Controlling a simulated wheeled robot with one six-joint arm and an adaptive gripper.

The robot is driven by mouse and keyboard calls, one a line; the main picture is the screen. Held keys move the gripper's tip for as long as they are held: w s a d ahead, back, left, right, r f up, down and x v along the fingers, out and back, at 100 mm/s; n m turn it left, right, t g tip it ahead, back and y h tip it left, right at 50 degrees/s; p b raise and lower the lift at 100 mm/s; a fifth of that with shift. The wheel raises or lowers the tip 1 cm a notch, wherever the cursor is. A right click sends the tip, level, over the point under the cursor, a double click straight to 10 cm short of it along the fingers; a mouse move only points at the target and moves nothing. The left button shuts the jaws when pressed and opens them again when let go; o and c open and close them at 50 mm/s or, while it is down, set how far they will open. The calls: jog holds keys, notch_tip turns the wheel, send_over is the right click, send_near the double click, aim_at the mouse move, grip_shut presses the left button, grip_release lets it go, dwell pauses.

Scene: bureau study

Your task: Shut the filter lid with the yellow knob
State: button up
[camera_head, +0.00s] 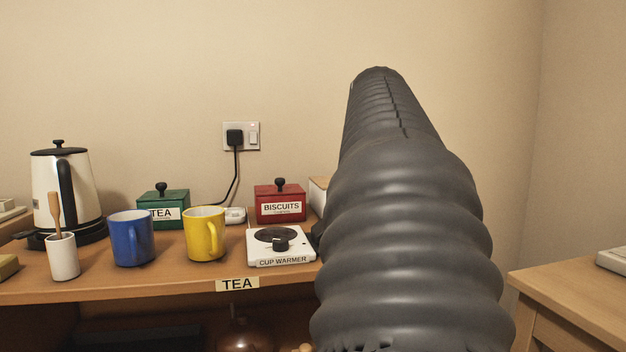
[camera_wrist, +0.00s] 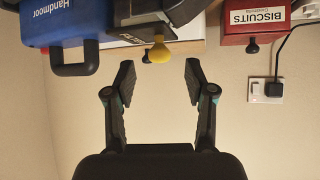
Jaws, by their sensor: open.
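In the wrist view, which appears upside down, the yellow knob (camera_wrist: 159,50) sits near the top centre, at the lower end of a dark grey part (camera_wrist: 168,12). My open, empty gripper (camera_wrist: 160,75) points towards it, with the knob in line with the gap between the fingers and no visible contact. A small black knob shows just left of the yellow one. I cannot tell how far the lid is open. In the head view my dark, ribbed arm hides this spot and my gripper.
In the wrist view a blue case (camera_wrist: 60,22) is left of the knob; a red biscuits box (camera_wrist: 254,18) is right. In the head view, a cup warmer (camera_head: 280,246), yellow mug (camera_head: 204,236), blue mug (camera_head: 131,240) and kettle (camera_head: 62,185) stand left of my arm.

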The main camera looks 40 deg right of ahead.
jog(key=v, duration=0.7)
